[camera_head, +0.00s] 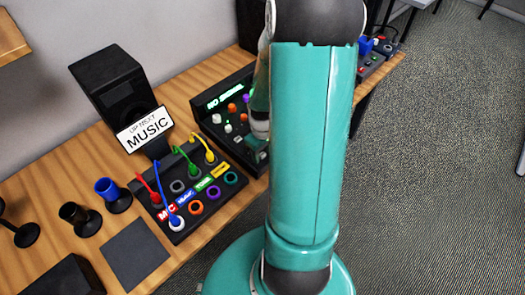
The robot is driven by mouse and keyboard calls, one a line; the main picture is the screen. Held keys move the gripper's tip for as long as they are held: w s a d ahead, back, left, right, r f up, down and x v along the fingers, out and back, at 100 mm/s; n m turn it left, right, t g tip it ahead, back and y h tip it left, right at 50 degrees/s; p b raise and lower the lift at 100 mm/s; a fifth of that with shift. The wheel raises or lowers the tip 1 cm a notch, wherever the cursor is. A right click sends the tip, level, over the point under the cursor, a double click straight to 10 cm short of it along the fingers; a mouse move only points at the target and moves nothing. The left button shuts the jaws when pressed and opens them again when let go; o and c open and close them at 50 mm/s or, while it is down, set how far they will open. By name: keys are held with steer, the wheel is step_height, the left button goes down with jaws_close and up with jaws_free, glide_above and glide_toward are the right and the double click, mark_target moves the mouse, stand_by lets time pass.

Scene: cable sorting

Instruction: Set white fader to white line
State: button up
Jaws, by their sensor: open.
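The black mixer console (207,127) stands on the wooden table, with a lit green "NO SIGNAL" display (225,96). White, orange and purple controls show on its face, including a white one (217,118) at the left. I cannot tell which control is the white fader, and I cannot make out a white line. My large teal arm covers the console's right side. A pale part of my arm shows at its left edge, over the console. My gripper is not visible; it seems hidden behind the arm.
Left of the console are a cable patch box (176,227) with colored plugs, a speaker (112,82) and a "MUSIC" sign (146,128). Carpeted floor (440,150) is open at right.

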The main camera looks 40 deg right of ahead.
jaws_close()
steer(key=shift+w, duration=2.3)
jaws_free()
step_height(320, 180, up, 14)
steer(key=shift+a, duration=0.1)
